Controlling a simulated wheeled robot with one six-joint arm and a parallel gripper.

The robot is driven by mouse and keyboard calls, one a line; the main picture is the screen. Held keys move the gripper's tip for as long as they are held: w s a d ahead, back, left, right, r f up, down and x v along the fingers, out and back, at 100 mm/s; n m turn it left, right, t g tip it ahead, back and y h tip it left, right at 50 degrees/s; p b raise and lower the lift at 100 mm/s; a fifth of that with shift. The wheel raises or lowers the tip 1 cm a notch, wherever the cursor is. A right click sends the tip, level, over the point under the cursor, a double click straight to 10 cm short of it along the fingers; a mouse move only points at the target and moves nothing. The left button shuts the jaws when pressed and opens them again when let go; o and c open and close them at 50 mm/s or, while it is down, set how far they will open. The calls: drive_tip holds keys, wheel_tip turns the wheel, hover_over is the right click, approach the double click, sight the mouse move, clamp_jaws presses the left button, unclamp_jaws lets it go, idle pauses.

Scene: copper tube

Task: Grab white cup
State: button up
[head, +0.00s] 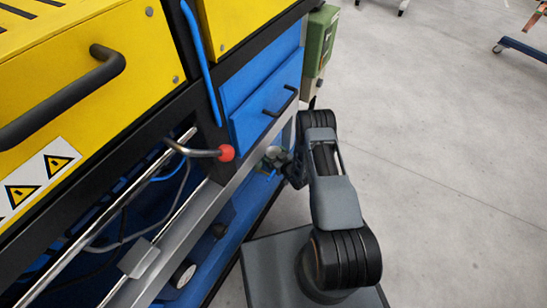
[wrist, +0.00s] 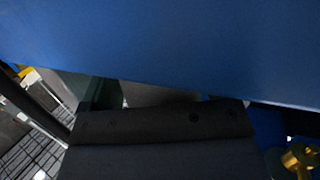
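I cannot make out a white cup for certain in either view. In the head view my gripper (head: 277,161) is at the end of my arm, beside the machine's lower front and below a blue drawer. A small pale round shape shows at the gripper, too small to tell whether it is a held thing or part of the gripper. In the wrist view a dark block, seemingly my gripper's body, fills the bottom middle. The fingertips are hidden there, so their opening does not show.
The yellow and blue machine (head: 85,75) fills the left. A blue drawer (head: 262,100) also seems to span the upper wrist view (wrist: 170,45). A red-knobbed lever (head: 226,153) sticks out near my gripper. Open grey floor (head: 450,140) lies right.

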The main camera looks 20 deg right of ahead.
drive_tip(key=c, duration=0.8)
